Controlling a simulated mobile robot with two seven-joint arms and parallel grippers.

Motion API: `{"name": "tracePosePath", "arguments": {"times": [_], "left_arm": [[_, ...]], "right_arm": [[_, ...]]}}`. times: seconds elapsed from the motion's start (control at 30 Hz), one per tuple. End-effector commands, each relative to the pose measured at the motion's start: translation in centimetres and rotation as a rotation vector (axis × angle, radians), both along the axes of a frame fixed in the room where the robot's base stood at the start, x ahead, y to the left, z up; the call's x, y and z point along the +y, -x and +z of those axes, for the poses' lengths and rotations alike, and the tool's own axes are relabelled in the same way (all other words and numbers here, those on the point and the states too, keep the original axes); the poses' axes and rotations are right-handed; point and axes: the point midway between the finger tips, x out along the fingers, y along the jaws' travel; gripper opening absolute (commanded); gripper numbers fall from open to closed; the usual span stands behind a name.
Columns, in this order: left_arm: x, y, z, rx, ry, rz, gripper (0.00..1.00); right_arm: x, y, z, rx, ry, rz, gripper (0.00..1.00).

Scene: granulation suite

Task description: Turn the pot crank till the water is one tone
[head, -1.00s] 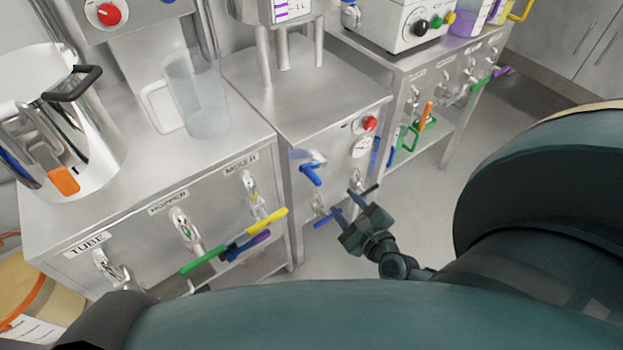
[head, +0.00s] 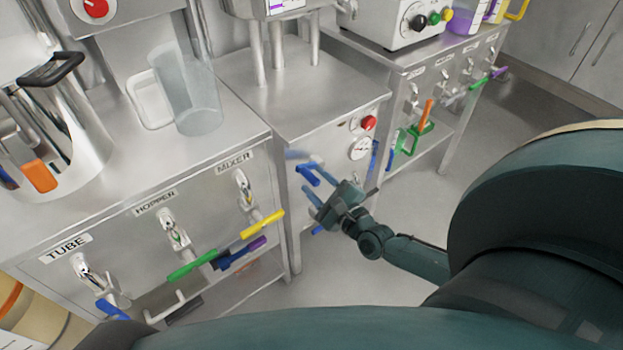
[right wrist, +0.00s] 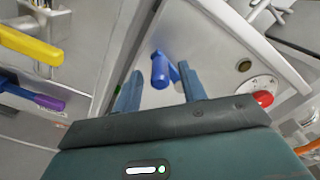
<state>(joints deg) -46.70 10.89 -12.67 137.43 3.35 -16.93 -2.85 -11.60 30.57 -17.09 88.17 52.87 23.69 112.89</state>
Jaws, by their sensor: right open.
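A blue handle (head: 308,175), which looks like the crank, sticks out from the front of the middle steel cabinet (head: 325,125). My right gripper (head: 314,185) is open just in front of it. In the right wrist view the blue handle (right wrist: 160,70) shows between the two spread fingers, near their tips, with gaps on both sides; I cannot tell whether it is touched. A steel vessel (head: 265,8) on legs stands on this cabinet, cut off by the top edge. I see no water inside it. My left gripper is not in view.
Floor at right is clear.

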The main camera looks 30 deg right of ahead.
Motion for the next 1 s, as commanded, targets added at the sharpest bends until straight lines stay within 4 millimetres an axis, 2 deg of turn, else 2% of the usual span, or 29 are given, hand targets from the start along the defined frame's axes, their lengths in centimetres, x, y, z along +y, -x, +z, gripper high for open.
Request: {"name": "tracePosePath", "arguments": {"times": [0.03,0.2,0.53,1.0], "left_arm": [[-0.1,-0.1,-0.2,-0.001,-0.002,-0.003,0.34],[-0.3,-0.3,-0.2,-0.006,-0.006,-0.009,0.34],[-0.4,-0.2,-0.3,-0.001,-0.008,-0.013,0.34],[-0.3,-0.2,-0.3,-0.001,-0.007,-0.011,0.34]], "right_arm": [[0.1,-0.8,0.0,-0.001,0.0,0.0,0.42],[0.2,-2.2,0.0,0.0,-0.001,0.0,0.42],[0.2,-2.4,0.0,0.001,-0.001,0.0,0.42],[0.2,-2.4,0.0,0.001,0.0,0.0,0.03]]}}
